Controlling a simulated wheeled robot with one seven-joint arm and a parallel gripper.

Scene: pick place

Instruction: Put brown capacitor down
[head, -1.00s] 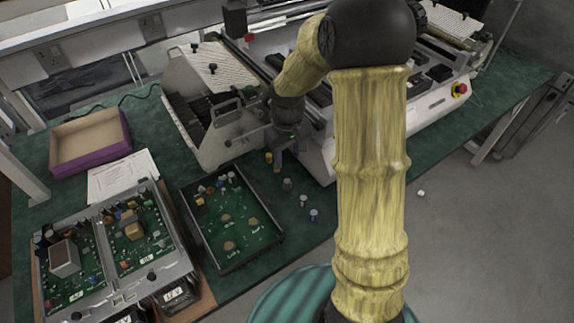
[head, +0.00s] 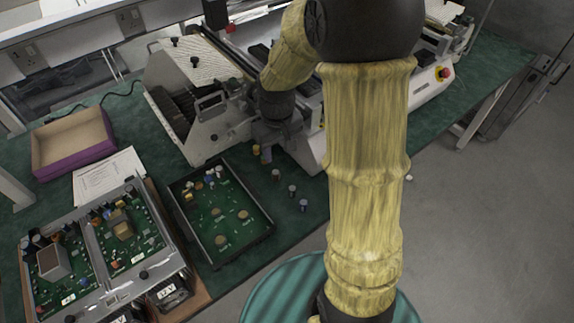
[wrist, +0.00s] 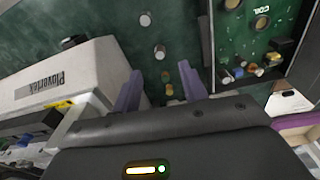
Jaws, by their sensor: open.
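My gripper (wrist: 158,88) is open, its two purple fingers spread just above the green table. In the wrist view a small brownish capacitor (wrist: 166,76) stands between the fingertips, apart from both. A yellow capacitor (wrist: 169,90) is right beside it, nearer the palm. In the head view my gripper (head: 266,154) points down at the table by the white machine. The yellow capacitor (head: 256,150) shows at its left; the brownish one is mostly hidden by the fingers. More capacitors stand in a row, a reddish-grey one (head: 276,175), a grey one (head: 292,190) and a blue one (head: 303,205).
A black-rimmed tray with a green circuit board (head: 268,232) lies left of the row. The white machine (head: 310,150) stands close on the right. A circuit-board test fixture (head: 185,268), papers (head: 108,178) and a purple-sided box (head: 75,165) are farther left.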

